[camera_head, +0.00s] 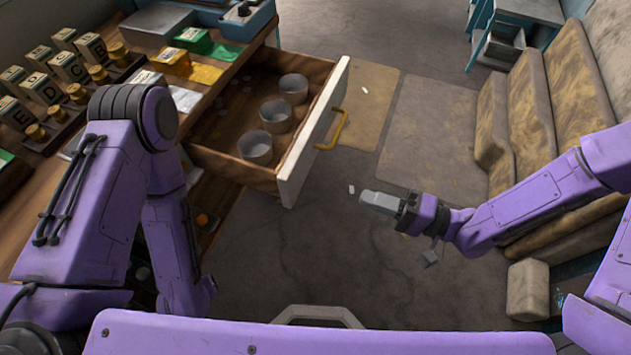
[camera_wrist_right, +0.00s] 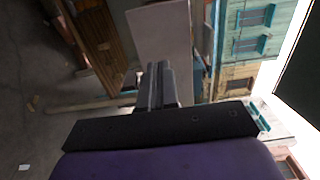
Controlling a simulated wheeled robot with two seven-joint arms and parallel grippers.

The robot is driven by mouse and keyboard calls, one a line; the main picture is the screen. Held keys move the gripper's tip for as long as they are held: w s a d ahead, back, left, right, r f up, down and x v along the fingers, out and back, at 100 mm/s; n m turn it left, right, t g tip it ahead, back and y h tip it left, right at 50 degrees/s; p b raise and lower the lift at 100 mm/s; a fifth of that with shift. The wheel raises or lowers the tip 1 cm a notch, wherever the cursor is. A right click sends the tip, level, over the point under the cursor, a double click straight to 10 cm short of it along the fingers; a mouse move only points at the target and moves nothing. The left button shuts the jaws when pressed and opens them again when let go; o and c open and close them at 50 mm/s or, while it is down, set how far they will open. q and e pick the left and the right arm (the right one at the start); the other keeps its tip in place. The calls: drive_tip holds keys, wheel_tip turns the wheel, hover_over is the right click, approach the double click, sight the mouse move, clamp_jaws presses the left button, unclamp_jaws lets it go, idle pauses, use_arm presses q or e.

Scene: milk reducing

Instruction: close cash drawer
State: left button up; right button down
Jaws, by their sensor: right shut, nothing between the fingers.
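The cash drawer (camera_head: 240,160) stands pulled out of the wooden counter, with a pale front panel (camera_head: 312,135) and a yellow handle (camera_head: 333,130). Several grey round cups (camera_head: 275,116) sit inside it. My right gripper (camera_head: 364,198) is shut and empty, in front of the drawer's face, apart from it, to the right of its near end. In the right wrist view the shut fingers (camera_wrist_right: 158,80) point towards a pale panel (camera_wrist_right: 160,32), which looks like the drawer front. My left arm bends down by the counter at left; its gripper is hidden.
The wooden counter (camera_head: 45,170) holds letter blocks (camera_head: 42,88) and coloured stacks of notes (camera_head: 195,40). A brown cushioned bench (camera_head: 525,110) runs along the right side. Open floor (camera_head: 300,255) lies between counter and bench. Small pale scraps lie about.

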sight(300, 177)
drive_tip(key=p+x, duration=0.1)
drive_tip(key=x, duration=1.1)
drive_tip(key=shift+w+a+p, duration=0.1)
drive_tip(key=shift+a+p, duration=0.2)
drive_tip(key=shift+p, duration=0.1)
use_arm(q)
drive_tip(key=shift+r, duration=0.95)
use_arm(e)
drive_tip(key=shift+f, duration=0.1)
